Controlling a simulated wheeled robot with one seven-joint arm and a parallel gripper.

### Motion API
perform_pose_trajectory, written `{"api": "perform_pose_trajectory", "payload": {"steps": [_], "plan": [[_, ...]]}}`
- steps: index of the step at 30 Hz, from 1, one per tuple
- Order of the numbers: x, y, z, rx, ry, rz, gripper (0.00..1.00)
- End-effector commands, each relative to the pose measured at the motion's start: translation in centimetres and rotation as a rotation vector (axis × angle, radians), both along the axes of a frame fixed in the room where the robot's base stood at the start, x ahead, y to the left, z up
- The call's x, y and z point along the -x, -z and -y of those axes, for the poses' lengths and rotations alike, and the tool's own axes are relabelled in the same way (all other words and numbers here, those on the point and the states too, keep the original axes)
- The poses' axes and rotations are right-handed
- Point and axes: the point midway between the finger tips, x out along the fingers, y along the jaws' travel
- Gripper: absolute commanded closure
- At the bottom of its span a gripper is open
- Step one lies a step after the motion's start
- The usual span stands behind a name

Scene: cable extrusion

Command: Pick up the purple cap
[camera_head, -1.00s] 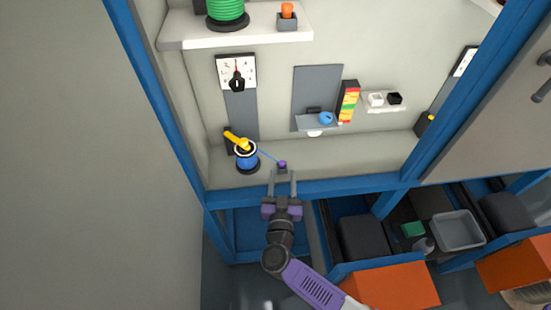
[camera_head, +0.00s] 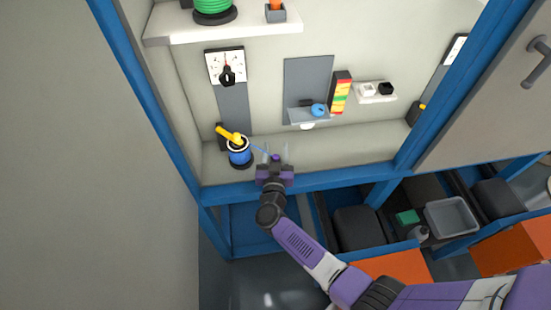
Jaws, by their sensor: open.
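The purple cap (camera_head: 276,157) is a small purple thing at the end of a thin blue line, above the cabinet's lower ledge. My gripper (camera_head: 276,149) is open, with its two grey fingers on either side of the cap. The gripper's purple body is just below the cap in the picture and hides what lies under it. I cannot tell whether the fingers touch the cap.
A blue spool (camera_head: 239,155) with a yellow handle (camera_head: 229,134) stands just left of my gripper. The blue frame rail (camera_head: 345,180) runs along the ledge's front. A grey shelf (camera_head: 309,115) holds a blue round thing. The ledge (camera_head: 355,148) to the right is clear.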

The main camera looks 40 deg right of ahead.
Motion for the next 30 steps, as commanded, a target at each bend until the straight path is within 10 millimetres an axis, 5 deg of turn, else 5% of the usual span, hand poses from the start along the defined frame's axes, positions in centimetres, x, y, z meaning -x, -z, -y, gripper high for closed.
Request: {"api": "perform_pose_trajectory", "payload": {"steps": [3, 10, 23, 30], "plan": [[0.0, 0.0, 0.0, 0.000, 0.000, 0.000, 0.57], [0.1, 0.0, 0.0, 0.000, 0.000, 0.000, 1.00], [0.1, -0.4, 0.0, 0.000, 0.000, 0.000, 1.00], [0.1, -3.2, 0.0, 0.001, 0.000, 0.002, 1.00]]}}
